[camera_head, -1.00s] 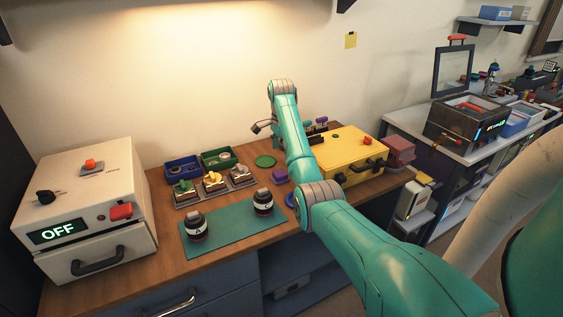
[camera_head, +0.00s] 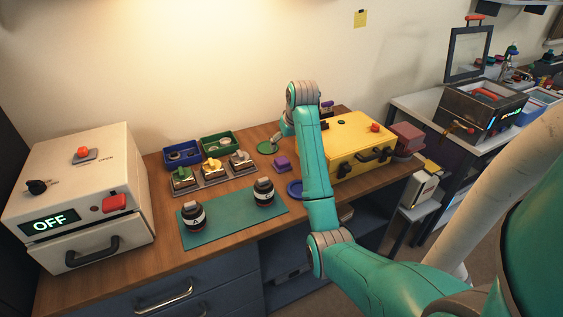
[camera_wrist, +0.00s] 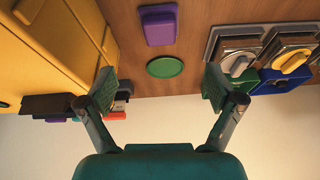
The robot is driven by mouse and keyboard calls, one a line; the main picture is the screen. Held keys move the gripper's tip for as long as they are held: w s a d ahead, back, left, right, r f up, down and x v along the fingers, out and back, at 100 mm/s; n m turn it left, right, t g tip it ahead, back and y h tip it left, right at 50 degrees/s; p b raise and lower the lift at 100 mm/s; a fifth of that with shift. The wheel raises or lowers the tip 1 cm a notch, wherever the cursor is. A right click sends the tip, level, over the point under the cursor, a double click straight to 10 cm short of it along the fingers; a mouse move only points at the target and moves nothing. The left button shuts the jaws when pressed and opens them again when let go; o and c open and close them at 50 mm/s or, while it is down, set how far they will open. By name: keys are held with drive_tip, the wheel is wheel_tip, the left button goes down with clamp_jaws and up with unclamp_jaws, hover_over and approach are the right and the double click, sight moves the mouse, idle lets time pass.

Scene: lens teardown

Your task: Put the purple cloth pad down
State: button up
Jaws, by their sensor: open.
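The purple cloth pad (camera_head: 282,163) lies on the wooden worktop, between the lens tray and the yellow case. In the wrist view the pad (camera_wrist: 159,25) is at the top centre, apart from my fingers. My gripper (camera_wrist: 160,86) is open, with nothing between its fingers. In the head view my gripper is partly hidden by my arm, behind the pad near the green disc (camera_head: 268,147). The green disc (camera_wrist: 165,67) shows between and above my fingertips in the wrist view. A blue disc (camera_head: 295,188) lies nearer the front edge, partly behind my arm.
The yellow case (camera_head: 352,143) stands right of my arm. A tray (camera_head: 205,186) with several metal pieces, blue (camera_head: 170,161) and green (camera_head: 204,150) bins, and a teal mat (camera_head: 236,226) with two dark lenses are left. A white machine (camera_head: 80,190) reads OFF.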

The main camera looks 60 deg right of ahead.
sight(282, 160)
drive_tip(key=shift+n, duration=0.3)
drive_tip(key=x, duration=1)
drive_tip(key=shift+f, duration=0.4)
drive_tip(key=shift+s, duration=0.1)
drive_tip(key=shift+a, duration=0.1)
drive_tip(key=c, duration=1.2)
wheel_tip(282, 160, up, 10)
drive_tip(key=shift+f, duration=0.1)
drive_tip(key=shift+c, duration=0.2)
drive_tip(key=shift+f, duration=4.7)
